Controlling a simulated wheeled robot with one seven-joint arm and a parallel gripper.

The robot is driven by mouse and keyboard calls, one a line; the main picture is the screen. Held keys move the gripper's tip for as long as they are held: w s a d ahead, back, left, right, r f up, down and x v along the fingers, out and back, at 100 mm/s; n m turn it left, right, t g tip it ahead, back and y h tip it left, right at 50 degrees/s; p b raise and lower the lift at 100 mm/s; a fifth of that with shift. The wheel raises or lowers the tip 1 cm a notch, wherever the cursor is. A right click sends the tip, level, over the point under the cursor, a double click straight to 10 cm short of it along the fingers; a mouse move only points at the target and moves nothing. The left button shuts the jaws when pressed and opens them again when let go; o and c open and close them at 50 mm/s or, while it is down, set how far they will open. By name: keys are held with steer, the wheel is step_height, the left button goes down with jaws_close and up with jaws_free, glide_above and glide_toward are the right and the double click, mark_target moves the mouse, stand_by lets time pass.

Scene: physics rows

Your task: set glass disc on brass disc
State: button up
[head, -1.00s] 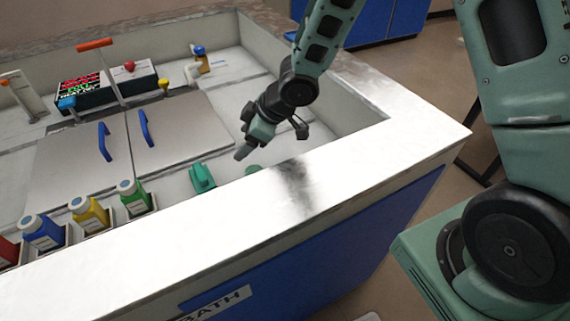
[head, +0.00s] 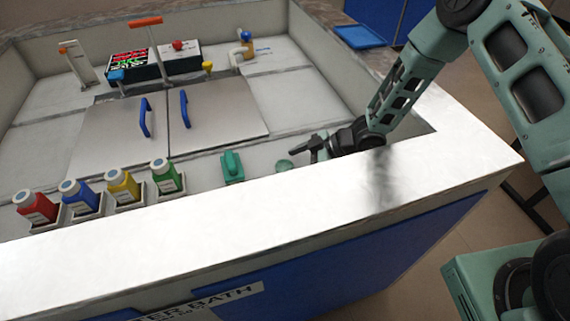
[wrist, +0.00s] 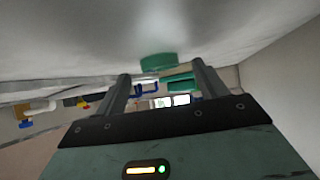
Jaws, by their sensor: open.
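A small round green disc (head: 284,166) lies on the pale floor of the basin, close to the front wall; it looks like the glass disc. It also shows in the wrist view (wrist: 158,62), ahead of and between my two fingers, not touching them as far as I can tell. My gripper (head: 309,147) is open and empty, low in the basin just right of the disc and pointing left. Its fingers frame the wrist view (wrist: 160,75), which looks upside down. I cannot make out a brass disc in either view.
A green block with a handle (head: 232,167) stands left of the disc. Several coloured bottles (head: 123,186) line the front left. Two lids with blue handles (head: 146,118) lie behind. The basin's broad white front rim (head: 270,215) runs close beside my arm.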

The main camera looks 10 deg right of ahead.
steer(key=shift+w+a+f, duration=0.15)
steer(key=shift+a+f, duration=0.25)
steer(key=shift+a, duration=0.2)
steer(key=c, duration=1.1)
steer(key=shift+c, duration=0.4)
steer(key=shift+r, duration=0.1)
